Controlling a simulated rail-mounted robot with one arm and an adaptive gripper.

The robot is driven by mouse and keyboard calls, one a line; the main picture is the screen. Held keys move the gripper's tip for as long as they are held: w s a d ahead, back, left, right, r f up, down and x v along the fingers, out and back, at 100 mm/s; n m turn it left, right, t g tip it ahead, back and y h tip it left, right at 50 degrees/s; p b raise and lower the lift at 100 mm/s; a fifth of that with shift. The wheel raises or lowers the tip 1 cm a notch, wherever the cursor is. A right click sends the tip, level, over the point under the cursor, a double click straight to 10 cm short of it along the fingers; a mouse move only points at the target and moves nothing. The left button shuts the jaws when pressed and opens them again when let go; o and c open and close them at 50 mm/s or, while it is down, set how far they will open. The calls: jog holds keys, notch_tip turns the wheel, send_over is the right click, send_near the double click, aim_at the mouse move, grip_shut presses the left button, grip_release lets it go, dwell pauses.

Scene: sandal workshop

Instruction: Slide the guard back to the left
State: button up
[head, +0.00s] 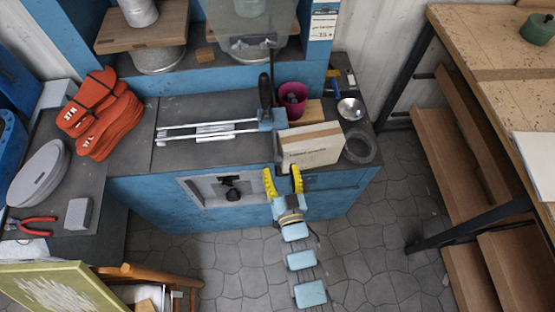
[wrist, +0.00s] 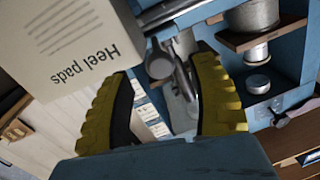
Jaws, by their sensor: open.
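No part is labelled as the guard. A blue carriage (head: 271,118) with a dark upright handle (head: 265,90) sits at the right end of two pale rails (head: 205,130) on the grey bench top. A clear panel (head: 248,28) stands behind it, higher up. My gripper (head: 283,180) has yellow fingers spread apart, with nothing held. It is at the bench's front edge, just in front of a Heel pads box. In the wrist view, a grey rod with a knob (wrist: 160,62) shows in the gap between the fingers (wrist: 163,68); I cannot tell whether it touches them.
The Heel pads box (head: 312,147) stands right of the carriage and fills the upper left of the wrist view (wrist: 70,40). A magenta cup (head: 293,98), a metal bowl (head: 350,109) and a dark ring (head: 359,147) are nearby. Orange soles (head: 100,115) lie left of the rails.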

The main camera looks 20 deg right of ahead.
aim_at(278, 164)
jog(key=shift+x, duration=1.8)
grip_shut()
